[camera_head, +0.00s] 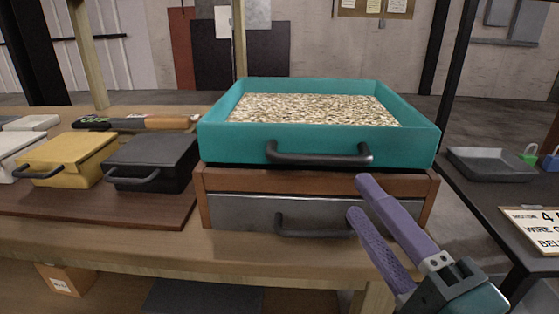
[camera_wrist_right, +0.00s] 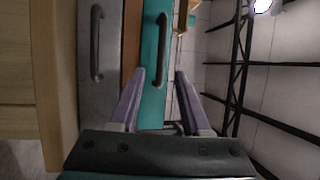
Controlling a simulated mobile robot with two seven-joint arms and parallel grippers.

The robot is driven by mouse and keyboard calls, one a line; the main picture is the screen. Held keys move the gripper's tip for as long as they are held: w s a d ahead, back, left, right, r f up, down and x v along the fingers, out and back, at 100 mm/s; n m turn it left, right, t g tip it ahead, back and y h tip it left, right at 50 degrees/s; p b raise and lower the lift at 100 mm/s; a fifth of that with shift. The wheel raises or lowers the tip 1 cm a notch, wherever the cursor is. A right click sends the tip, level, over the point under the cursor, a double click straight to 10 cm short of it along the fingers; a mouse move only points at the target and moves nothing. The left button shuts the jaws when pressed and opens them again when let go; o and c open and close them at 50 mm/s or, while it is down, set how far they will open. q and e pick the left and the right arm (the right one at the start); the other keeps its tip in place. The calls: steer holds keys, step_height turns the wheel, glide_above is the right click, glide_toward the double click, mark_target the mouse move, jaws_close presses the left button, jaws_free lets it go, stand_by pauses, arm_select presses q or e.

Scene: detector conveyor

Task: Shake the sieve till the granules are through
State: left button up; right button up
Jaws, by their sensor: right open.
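The sieve (camera_head: 225,140) is a teal square tray filled with pale granules (camera_head: 315,109), with a dark bar handle (camera_head: 318,155) on its front wall. It sits level on a wooden box with a grey drawer (camera_head: 260,210), which has its own dark handle (camera_head: 312,225). My right gripper (camera_head: 357,197) is open and empty, in front of the box's right half, below and right of the sieve handle. In the right wrist view the purple fingers (camera_wrist_right: 160,76) point toward the teal sieve front (camera_wrist_right: 153,100) and its handle (camera_wrist_right: 161,48). The drawer's inside is hidden. My left gripper is not in view.
Left of the sieve stand a black case (camera_head: 150,160) and a yellow case (camera_head: 68,160) on a brown board, with a dark and orange tool (camera_head: 135,122) behind. At right, a separate dark table holds a grey tray (camera_head: 490,162) and a sign (camera_head: 535,230).

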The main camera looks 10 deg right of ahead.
mark_target(332, 163)
steer(key=x, duration=0.9)
steer(key=shift+r, duration=0.1)
steer(key=shift+s, duration=0.1)
jaws_close()
stand_by(1.0)
